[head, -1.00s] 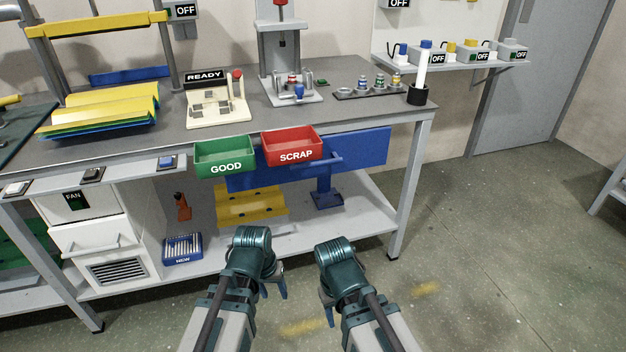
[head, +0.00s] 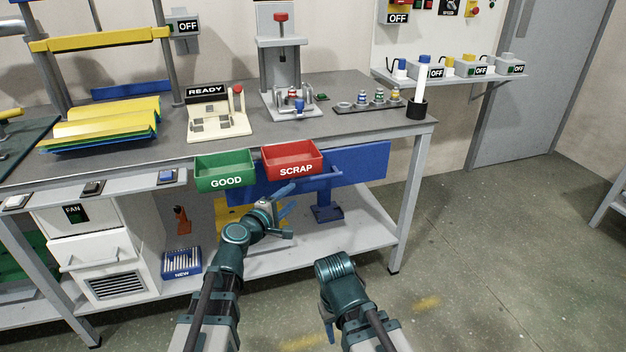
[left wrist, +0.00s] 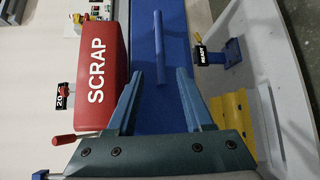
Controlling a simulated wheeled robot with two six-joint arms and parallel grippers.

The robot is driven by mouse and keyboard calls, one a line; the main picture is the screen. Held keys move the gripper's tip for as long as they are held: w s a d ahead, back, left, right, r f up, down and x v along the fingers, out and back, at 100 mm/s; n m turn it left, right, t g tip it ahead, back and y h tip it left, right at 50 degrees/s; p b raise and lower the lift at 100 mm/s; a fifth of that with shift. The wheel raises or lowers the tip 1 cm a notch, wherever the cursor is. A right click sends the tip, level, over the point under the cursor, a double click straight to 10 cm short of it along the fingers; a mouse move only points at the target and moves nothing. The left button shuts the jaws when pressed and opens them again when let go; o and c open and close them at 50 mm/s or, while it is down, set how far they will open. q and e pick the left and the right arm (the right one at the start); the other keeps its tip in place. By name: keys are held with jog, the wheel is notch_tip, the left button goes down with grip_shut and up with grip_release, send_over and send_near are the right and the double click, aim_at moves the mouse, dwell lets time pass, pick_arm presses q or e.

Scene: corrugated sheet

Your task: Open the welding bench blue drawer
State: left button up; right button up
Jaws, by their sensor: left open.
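The blue drawer front (head: 364,162) hangs under the bench top, partly behind the green and red bins. It looks shut. Its blue bar handle (head: 327,174) sits just below and right of the red bin. My left gripper (head: 289,199) is open and empty, below the red bin and left of the handle. In the left wrist view, the handle (left wrist: 161,48) lies ahead of the open fingers (left wrist: 160,76), apart from them and roughly in line with the gap. My right gripper (head: 329,322) is low in front of the bench, its fingers mostly hidden.
The red SCRAP bin (head: 293,160) and green GOOD bin (head: 225,170) jut from the bench edge close to my left gripper. The lower shelf (head: 365,232) holds a blue stand (head: 326,213) and a yellow piece. The floor to the right is clear.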

aim_at(311, 181)
pick_arm(q)
jog(key=b+x, duration=0.2)
jog(key=x, duration=1.1)
jog(key=shift+w+d, duration=0.3)
jog(key=shift+c, duration=0.4)
grip_shut()
jog(key=shift+s, duration=0.1)
dwell(0.5)
